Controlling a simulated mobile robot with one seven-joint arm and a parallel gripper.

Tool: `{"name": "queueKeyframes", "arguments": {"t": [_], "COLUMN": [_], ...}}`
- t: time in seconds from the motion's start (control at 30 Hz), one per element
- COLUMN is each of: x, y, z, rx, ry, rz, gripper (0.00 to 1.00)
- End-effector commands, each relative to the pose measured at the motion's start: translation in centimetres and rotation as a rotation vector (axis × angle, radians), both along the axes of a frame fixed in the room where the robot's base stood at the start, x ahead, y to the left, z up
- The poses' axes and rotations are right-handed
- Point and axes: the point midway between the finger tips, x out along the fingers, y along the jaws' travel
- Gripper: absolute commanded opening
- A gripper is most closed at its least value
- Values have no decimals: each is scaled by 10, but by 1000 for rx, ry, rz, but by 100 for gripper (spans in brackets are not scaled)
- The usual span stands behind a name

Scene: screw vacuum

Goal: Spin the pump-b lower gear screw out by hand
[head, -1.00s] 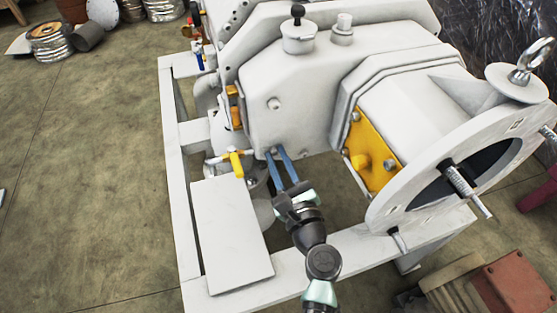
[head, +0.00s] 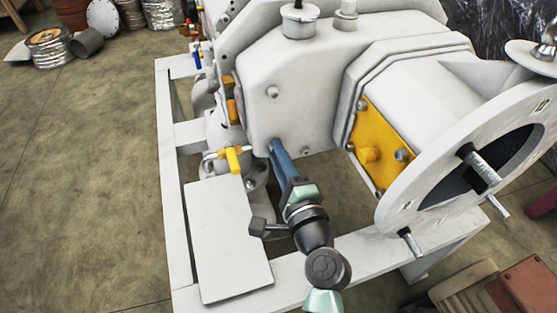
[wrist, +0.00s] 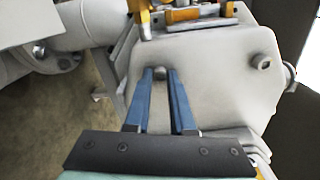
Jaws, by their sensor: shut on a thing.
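The pump's light grey gear housing (head: 300,105) fills the middle of the head view. My gripper (head: 272,147) reaches its lower left corner with long blue fingers, seen nearly edge-on. In the wrist view, a small round grey screw head (wrist: 160,73) sits between the two blue fingertips of my gripper (wrist: 161,76). The fingers are shut on this screw at the housing face. In the head view the fingers hide the screw. I cannot tell how far it stands out.
Another screw (head: 272,92) sits higher on the housing, and one (head: 306,151) lower right. A yellow-handled valve (head: 232,158) is close left of my fingers. A yellow plate (head: 378,145) and large flange (head: 400,215) stand right. A white frame plate (head: 228,240) lies below left.

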Motion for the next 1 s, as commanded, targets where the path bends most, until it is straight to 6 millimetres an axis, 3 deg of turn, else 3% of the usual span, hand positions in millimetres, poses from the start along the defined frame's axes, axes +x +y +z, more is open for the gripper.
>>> {"name": "queueKeyframes", "arguments": {"t": [1.0], "x": [1], "y": [0], "z": [-1], "rx": [-919], "ry": [-303], "rz": [-4], "gripper": [0]}}
